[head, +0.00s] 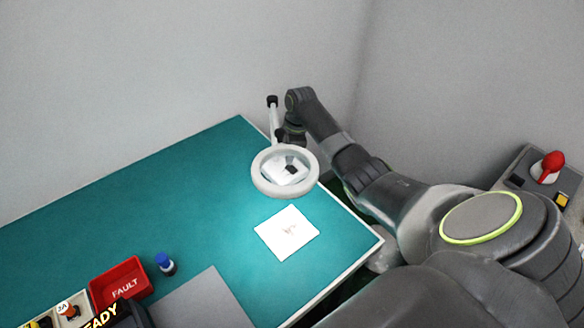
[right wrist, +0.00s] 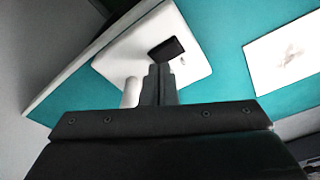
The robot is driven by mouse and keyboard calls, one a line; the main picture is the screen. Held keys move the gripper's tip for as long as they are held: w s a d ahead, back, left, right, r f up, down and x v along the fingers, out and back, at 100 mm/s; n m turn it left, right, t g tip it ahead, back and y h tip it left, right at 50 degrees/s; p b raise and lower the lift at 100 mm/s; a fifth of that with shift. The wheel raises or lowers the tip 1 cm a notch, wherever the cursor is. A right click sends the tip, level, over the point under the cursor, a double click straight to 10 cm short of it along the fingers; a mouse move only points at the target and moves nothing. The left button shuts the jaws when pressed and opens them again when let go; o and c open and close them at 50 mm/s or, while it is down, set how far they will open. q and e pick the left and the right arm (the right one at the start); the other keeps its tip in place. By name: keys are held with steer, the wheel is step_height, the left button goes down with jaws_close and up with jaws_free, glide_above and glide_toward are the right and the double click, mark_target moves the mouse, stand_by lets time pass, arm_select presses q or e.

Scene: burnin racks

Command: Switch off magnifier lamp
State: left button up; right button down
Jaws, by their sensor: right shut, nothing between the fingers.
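The magnifier lamp (head: 283,191) has a pale ring head over the far right corner of the green bench, with its arm rising behind. Its white base (right wrist: 125,55) fills the upper middle of the right wrist view. A black rocker switch (right wrist: 167,47) sits on that base. My right gripper (right wrist: 159,80) is shut and empty, its fingertips just in front of the switch; I cannot tell whether they touch it. In the head view my right gripper is mostly hidden behind the lamp. My left gripper is not in view.
A white sheet (head: 287,233) lies on the green bench (head: 130,210), before the lamp. A red FAULT bin (head: 122,284), a blue-capped bottle (head: 165,264) and a grey mat (head: 205,300) are near the front left.

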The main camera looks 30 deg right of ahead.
steer(key=shift+f+b, duration=0.45)
steer(key=shift+f, duration=0.3)
step_height(320, 180, up, 7)
steer(key=p, duration=0.7)
steer(key=shift+r, duration=0.1)
stand_by(0.5)
steer(key=shift+s, duration=0.1)
